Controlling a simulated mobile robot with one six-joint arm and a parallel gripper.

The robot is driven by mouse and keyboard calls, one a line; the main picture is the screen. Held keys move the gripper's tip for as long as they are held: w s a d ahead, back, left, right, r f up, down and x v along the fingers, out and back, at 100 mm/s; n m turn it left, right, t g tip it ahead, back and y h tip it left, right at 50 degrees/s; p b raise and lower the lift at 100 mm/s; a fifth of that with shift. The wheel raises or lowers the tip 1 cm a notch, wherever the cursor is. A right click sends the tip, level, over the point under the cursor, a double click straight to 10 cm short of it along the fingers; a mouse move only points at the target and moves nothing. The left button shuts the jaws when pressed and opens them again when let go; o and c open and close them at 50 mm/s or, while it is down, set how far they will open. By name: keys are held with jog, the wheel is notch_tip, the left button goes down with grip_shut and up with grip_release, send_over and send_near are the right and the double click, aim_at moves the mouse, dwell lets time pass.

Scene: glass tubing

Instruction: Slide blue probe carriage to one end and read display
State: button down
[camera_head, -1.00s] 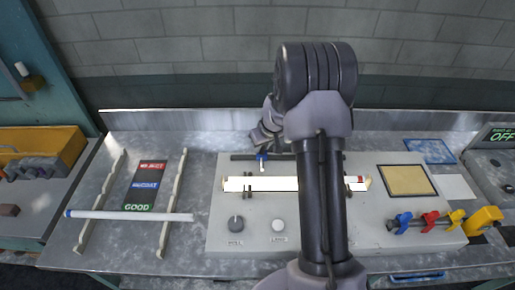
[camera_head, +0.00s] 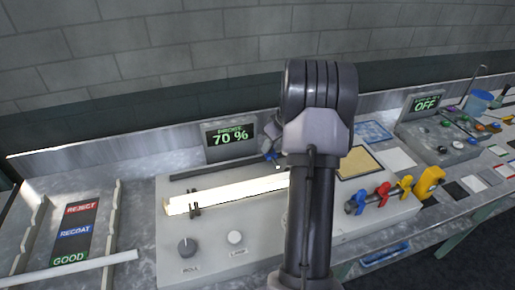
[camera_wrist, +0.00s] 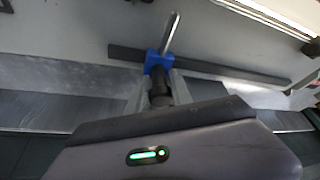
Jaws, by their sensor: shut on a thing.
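The blue probe carriage (camera_wrist: 158,62) sits on the dark rail (camera_wrist: 225,72), a short way from the rail's left end in the wrist view. A metal probe rod sticks out from it. In the head view the carriage (camera_head: 271,156) shows just left of my arm. My gripper (camera_wrist: 159,88) is shut on the carriage; in the head view my arm hides most of the gripper. The display (camera_head: 230,138) stands upright behind the rail and reads 70 % in green; its small top label is too blurred to read. The lit tube (camera_head: 230,191) lies in front of the rail.
The console carries a dark knob (camera_head: 187,247) and a white button (camera_head: 235,237). Colored clamps (camera_head: 382,190) stand at right. A rack with a REJECT, RECOAT and GOOD strip (camera_head: 76,232) and a white tube (camera_head: 75,267) is at left. Another display (camera_head: 426,104) reads OFF.

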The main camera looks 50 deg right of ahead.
jog(key=shift+s+d, duration=0.15)
jog(key=shift+d, duration=0.2)
jog(key=c, duration=1.2)
grip_release()
jog(key=shift+o, duration=0.2)
jog(key=shift+r, duration=0.1)
jog(key=p+v, duration=0.4)
jog(key=v, duration=1.3)
jog(key=shift+r, duration=0.15)
